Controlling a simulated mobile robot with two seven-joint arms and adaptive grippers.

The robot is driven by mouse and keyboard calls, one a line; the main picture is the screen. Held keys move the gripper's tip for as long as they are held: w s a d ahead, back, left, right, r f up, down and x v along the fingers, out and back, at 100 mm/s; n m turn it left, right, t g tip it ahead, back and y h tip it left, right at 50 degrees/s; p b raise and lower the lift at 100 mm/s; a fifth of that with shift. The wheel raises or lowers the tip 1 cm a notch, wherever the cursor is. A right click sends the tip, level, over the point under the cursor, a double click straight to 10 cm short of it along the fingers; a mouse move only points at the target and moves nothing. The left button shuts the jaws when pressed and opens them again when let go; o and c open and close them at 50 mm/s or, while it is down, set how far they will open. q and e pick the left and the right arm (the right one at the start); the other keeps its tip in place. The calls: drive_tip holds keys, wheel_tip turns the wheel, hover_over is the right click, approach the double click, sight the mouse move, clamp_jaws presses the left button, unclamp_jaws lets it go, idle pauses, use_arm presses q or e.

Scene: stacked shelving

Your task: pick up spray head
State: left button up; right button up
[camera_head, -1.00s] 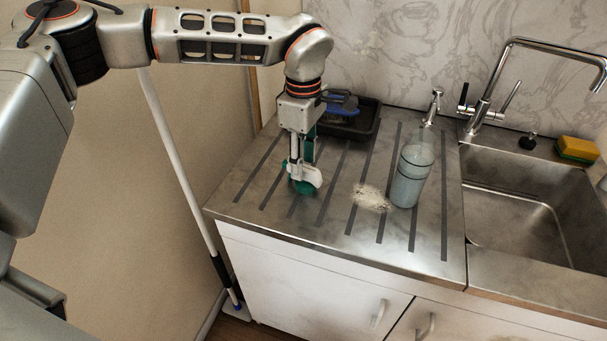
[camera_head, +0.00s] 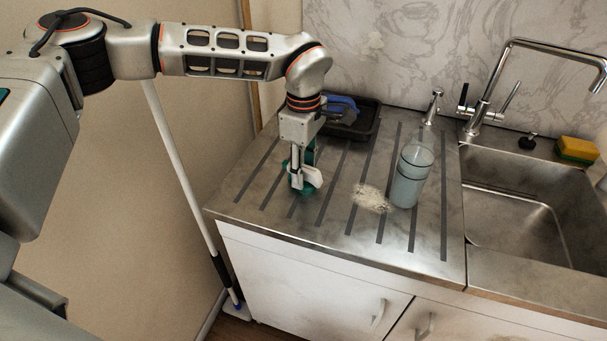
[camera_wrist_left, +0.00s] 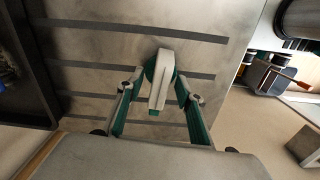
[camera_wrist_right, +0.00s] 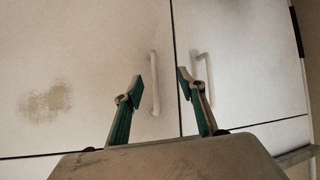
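The white and green spray head (camera_head: 311,177) is at the left part of the ribbed steel drainboard. In the left wrist view the spray head (camera_wrist_left: 161,80) lies between the two fingertips of my left gripper (camera_wrist_left: 160,84). The fingers stand apart on both sides of it; a firm grip does not show. In the head view my left gripper (camera_head: 301,172) points down at the drainboard and partly hides the spray head. My right gripper (camera_wrist_right: 161,86) is open and empty in front of white cupboard doors.
A translucent blue bottle (camera_head: 408,182) stands upright right of a pale crumbly patch (camera_head: 371,198). A black tray (camera_head: 362,128) with a blue-handled item (camera_head: 342,104) sits behind my left gripper. The sink (camera_head: 520,215), faucet (camera_head: 490,100) and sponge (camera_head: 577,150) are at the right.

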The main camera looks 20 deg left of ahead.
use_arm(q)
drive_tip(key=c, duration=1)
drive_tip(key=shift+r, duration=0.1)
